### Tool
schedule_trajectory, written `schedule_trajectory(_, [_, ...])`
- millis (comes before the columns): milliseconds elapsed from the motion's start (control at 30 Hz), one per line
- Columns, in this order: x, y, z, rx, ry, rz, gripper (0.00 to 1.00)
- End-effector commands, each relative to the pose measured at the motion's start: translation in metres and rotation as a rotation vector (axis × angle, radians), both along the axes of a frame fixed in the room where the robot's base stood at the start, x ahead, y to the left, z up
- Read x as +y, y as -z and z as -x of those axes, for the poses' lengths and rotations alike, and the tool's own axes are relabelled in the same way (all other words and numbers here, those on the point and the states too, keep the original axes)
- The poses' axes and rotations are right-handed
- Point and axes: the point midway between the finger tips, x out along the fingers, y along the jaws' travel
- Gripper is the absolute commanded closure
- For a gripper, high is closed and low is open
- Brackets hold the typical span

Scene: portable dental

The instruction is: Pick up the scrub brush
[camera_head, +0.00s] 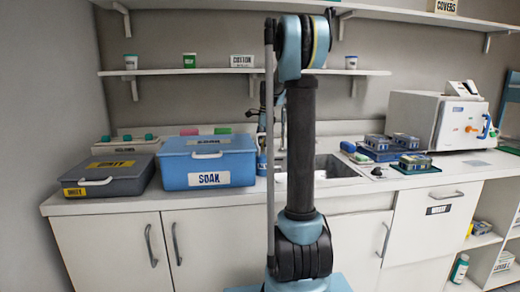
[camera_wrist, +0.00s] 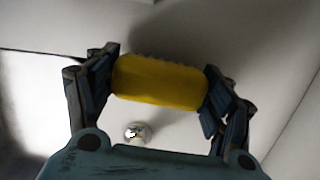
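The scrub brush (camera_wrist: 158,82) shows in the wrist view as a yellow block with a scalloped far edge. It lies crosswise between the two fingers of my gripper (camera_wrist: 160,85). The fingers meet its left and right ends with no visible gap, so my gripper appears shut on it. A dark shadow lies beyond the brush on the pale surface. I cannot tell how far the brush is above that surface. In the head view my arm hides the gripper and the brush near the sink (camera_head: 335,170).
A round metal fitting (camera_wrist: 137,132) shows below the brush in the wrist view. On the counter, a blue SOAK box (camera_head: 208,165) and a grey case (camera_head: 105,178) stand left of the sink. Small instrument boxes (camera_head: 405,141) and a white machine (camera_head: 430,118) stand right.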

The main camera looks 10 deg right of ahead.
Motion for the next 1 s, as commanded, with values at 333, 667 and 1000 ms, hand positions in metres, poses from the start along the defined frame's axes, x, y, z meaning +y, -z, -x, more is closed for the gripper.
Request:
schedule_trajectory(333, [0.001, -0.004, 0.0, 0.0, -0.001, 0.0, 0.5])
schedule_trajectory(667, [0.001, -0.054, 0.0, 0.0, -0.001, 0.0, 0.5])
schedule_trajectory(1000, [0.001, -0.096, 0.0, 0.0, -0.002, 0.0, 0.5])
